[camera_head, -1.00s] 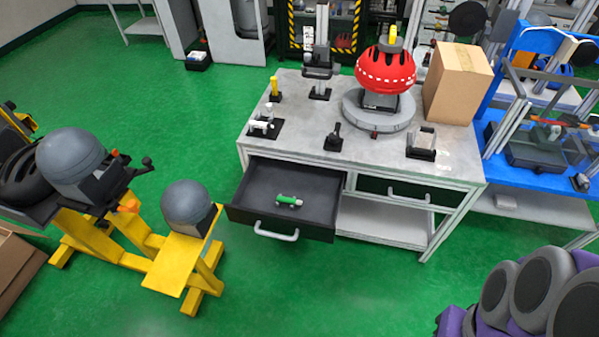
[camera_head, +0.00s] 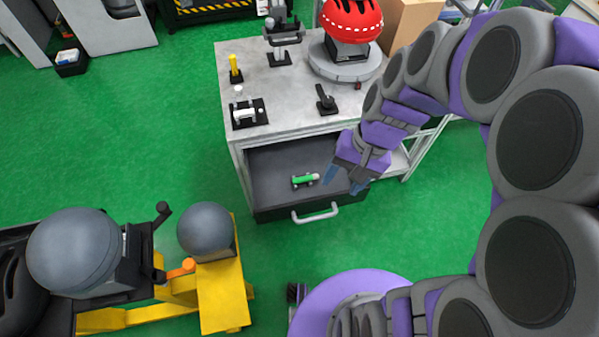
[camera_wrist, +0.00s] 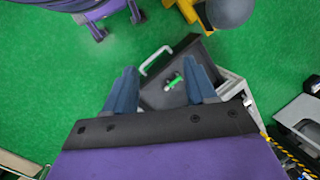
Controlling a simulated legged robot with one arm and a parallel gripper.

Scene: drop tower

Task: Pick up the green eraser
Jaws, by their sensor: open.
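The green eraser (camera_head: 303,181) lies on the floor of the open drawer (camera_head: 270,165), with a pale piece at its right end. The eraser also shows in the wrist view (camera_wrist: 174,81), between my fingers in the picture and beyond their tips. My gripper (camera_head: 343,180) is open and empty. In the head view its blue fingers appear just right of the eraser, over the right part of the drawer. In the wrist view the gripper (camera_wrist: 163,75) points down toward the drawer, apart from the eraser.
The grey workbench (camera_head: 290,95) stands above the drawer, holding a red helmet (camera_head: 352,18), a black lever block (camera_head: 326,100) and a cardboard box (camera_head: 405,18). A yellow stand (camera_head: 222,290) with a grey dome (camera_head: 205,230) is at front left. Green floor is free left of the bench.

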